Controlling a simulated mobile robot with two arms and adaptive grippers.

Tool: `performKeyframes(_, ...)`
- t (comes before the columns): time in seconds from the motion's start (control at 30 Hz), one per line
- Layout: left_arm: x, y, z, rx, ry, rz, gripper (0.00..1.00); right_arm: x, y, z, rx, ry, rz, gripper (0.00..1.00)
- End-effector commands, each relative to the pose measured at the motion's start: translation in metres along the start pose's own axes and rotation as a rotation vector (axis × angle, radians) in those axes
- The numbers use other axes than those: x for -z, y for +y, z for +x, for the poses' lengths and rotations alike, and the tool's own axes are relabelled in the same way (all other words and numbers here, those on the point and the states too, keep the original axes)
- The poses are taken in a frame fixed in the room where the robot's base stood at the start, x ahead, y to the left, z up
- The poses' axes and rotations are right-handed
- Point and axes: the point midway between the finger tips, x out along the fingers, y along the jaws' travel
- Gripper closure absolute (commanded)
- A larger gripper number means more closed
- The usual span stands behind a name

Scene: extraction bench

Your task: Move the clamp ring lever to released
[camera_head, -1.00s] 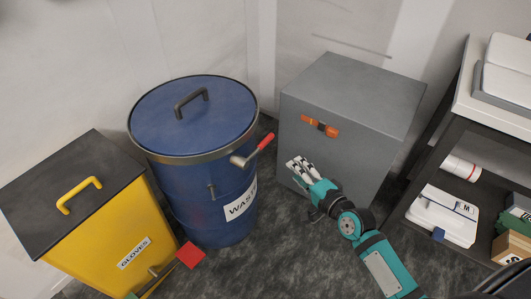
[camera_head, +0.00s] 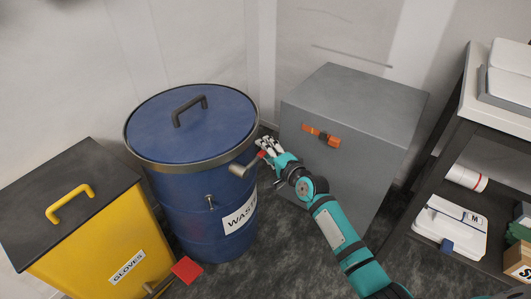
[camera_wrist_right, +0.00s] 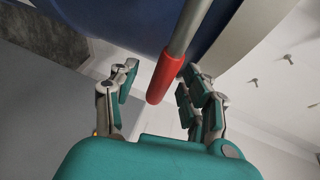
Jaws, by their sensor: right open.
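The blue waste drum (camera_head: 195,200) has a blue lid (camera_head: 190,122) with a dark handle, and a metal clamp ring (camera_head: 175,168) around its rim. The clamp ring lever (camera_head: 243,168) sticks out from the ring's right side. Its red grip (camera_wrist_right: 165,78) shows in the right wrist view, between the fingers of my right gripper (camera_wrist_right: 157,92). The fingers stand apart on either side of the grip, with a gap visible. In the head view my right gripper (camera_head: 267,146) is at the lever's outer end and hides most of the grip. My left gripper is not in view.
A yellow gloves bin (camera_head: 105,250) stands left of the drum, with a red pedal (camera_head: 187,270) at its front. A grey cabinet (camera_head: 345,100) with an orange latch (camera_head: 321,135) stands right. A shelf unit (camera_head: 445,140) holds boxes at far right.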

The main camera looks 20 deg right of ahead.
Motion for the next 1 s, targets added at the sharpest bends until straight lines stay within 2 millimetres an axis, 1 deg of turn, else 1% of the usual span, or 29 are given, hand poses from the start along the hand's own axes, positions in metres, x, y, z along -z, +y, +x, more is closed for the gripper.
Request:
performKeyframes(0.03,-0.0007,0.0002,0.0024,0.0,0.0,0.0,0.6,-0.0002,0.0008,0.0044,0.0,0.0,0.0,0.52)
performKeyframes(0.13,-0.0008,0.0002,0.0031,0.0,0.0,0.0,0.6,-0.0002,-0.0002,0.0084,0.001,0.0,0.0,0.52)
performKeyframes(0.4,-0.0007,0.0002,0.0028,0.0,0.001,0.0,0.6,-0.0003,-0.0004,0.0091,0.0,0.0,0.0,0.52)
performKeyframes(0.77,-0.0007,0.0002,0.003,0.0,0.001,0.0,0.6,-0.0001,0.0,0.0088,-0.001,0.0,0.0,0.99)
performKeyframes(1.0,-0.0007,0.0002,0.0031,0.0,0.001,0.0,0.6,-0.0001,0.0006,0.0087,-0.002,0.0,0.0,1.0)
